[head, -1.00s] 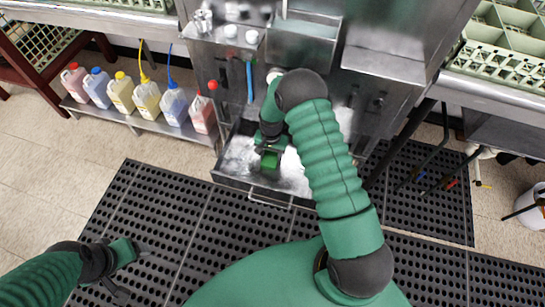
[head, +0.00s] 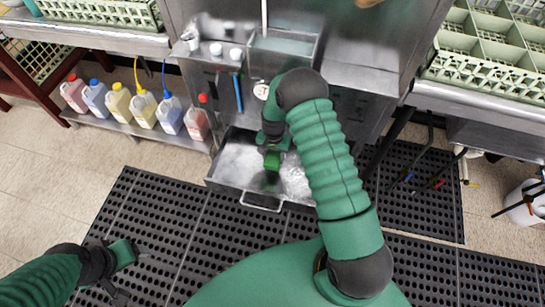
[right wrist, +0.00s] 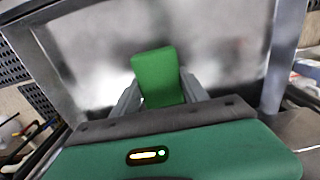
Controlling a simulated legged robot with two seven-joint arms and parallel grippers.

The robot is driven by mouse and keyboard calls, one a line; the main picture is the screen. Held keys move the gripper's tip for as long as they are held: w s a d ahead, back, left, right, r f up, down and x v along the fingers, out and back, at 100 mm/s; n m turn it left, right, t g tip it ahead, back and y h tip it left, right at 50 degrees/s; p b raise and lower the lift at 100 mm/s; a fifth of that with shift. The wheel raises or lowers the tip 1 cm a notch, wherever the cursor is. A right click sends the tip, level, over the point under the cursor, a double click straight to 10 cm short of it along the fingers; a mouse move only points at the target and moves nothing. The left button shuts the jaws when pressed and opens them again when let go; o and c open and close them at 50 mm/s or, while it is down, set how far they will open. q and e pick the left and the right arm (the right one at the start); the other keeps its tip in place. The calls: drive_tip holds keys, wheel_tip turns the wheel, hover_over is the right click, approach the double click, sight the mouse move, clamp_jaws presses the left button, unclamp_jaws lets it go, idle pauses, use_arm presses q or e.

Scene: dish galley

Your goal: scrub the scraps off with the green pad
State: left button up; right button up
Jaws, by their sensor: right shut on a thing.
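My right gripper (head: 272,147) is shut on the green pad (right wrist: 158,76), which sits between its two grey fingers in the right wrist view. The pad also shows in the head view (head: 272,160), over the metal pan of a pulled-out drawer (head: 232,163). I cannot tell whether it touches the metal. The pan looks bright and smeared with reflections, and I make out no separate scraps. My right forearm hides part of its right side. My left gripper (head: 138,253) is over the floor mat at lower left, away from the drawer; its finger gap is unclear.
The drawer's front handle (head: 262,203) faces me below a steel machine. Several colored bottles (head: 145,108) stand on a low shelf at left. Green racks (head: 490,45) sit on the right counter. A white bucket (head: 525,203) stands at far right. Black perforated mats (head: 200,235) cover the floor.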

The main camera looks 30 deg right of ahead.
drive_tip(key=shift+r+p, duration=0.4)
drive_tip(key=shift+r, duration=0.45)
drive_tip(key=shift+a+r, duration=0.15)
